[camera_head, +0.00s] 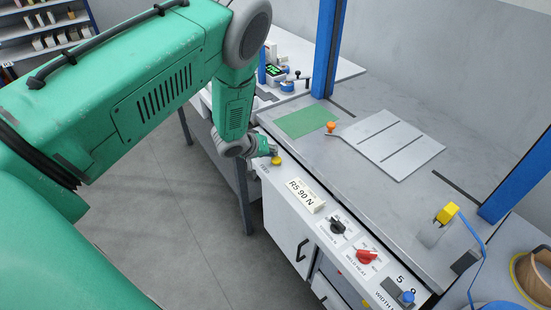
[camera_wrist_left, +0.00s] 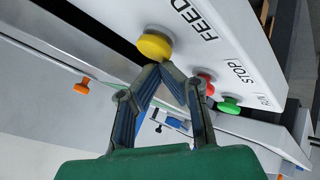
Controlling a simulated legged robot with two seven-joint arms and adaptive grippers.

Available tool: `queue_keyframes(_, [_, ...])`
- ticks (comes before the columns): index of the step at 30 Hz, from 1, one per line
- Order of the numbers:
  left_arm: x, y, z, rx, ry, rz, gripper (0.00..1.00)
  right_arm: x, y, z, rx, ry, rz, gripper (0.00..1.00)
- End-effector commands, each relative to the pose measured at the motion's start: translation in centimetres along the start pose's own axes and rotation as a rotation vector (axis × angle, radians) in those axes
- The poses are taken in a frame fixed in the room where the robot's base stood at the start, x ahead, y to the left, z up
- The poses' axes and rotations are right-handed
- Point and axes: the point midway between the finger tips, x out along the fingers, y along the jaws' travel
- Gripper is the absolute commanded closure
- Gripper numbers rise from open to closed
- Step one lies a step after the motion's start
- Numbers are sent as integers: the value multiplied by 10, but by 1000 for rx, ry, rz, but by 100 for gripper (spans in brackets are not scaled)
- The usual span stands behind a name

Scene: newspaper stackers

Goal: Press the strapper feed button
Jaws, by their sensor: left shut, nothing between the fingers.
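The yellow feed button (camera_wrist_left: 155,46) sits on the white panel beside the printed word FEED in the left wrist view. In the head view the yellow button (camera_head: 277,161) is near the far-left end of the front panel. My left gripper (camera_wrist_left: 163,70) is shut and empty, its fingertips together right by the button's edge. In the head view my left gripper (camera_head: 273,149) is at the button, partly covered by my own wrist. I cannot tell whether the tips touch the button. My right gripper is not in view.
A red button (camera_wrist_left: 206,86) and a green button (camera_wrist_left: 228,106) are close beside the fingers, labelled STOP and RUN. The front panel also holds a black knob (camera_head: 338,226) and a red knob (camera_head: 366,257). A blue post (camera_head: 327,50) rises behind.

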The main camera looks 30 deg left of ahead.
Motion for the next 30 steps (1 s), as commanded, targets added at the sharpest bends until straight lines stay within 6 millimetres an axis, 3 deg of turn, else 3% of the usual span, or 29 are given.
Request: queue_keyframes(30, [-10,14,-3,-1,-5,5,100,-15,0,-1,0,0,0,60])
